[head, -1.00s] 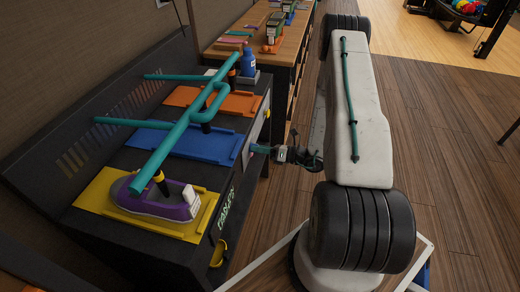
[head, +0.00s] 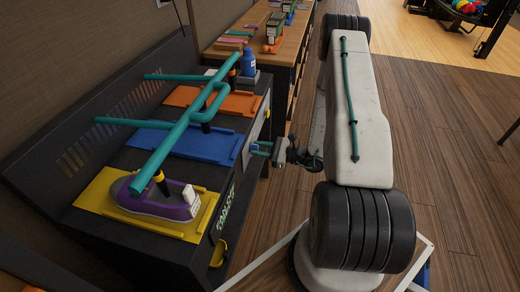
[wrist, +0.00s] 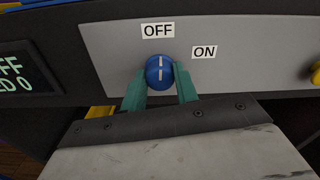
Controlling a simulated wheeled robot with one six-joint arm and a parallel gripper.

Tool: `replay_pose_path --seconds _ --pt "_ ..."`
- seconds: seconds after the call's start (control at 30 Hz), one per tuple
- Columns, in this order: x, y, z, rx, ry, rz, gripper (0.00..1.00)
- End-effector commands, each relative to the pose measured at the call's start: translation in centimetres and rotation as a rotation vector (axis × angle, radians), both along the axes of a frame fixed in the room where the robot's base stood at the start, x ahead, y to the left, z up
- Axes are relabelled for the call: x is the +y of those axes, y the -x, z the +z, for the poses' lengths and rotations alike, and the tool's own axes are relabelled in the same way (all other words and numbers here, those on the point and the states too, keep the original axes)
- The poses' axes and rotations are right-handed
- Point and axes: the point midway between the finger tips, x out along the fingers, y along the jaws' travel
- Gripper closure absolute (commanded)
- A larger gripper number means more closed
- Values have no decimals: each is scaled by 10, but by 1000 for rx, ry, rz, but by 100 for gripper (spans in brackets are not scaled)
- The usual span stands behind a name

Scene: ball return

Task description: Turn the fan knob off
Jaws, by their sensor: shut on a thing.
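The fan knob (wrist: 159,72) is round and blue with a white line. In the wrist view it sits on a grey panel (wrist: 230,75), below an OFF label (wrist: 158,31) and left of an ON label (wrist: 204,52). The white line stands upright, toward OFF. My gripper (wrist: 160,85) has its two teal fingers shut on the knob, one on each side. In the head view my gripper (head: 262,148) reaches the front panel of the dark ball-return machine (head: 130,258); the knob cannot be made out there.
A dark display (wrist: 25,77) with green text, partly cut off, lies left of the knob. A yellow knob (wrist: 316,73) is at the right edge.

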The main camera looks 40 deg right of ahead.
Motion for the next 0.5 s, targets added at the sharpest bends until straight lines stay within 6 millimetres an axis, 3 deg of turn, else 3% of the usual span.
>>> replay_pose_path --seconds 0.5 --pt "0 0 0 -62 81 0 93"
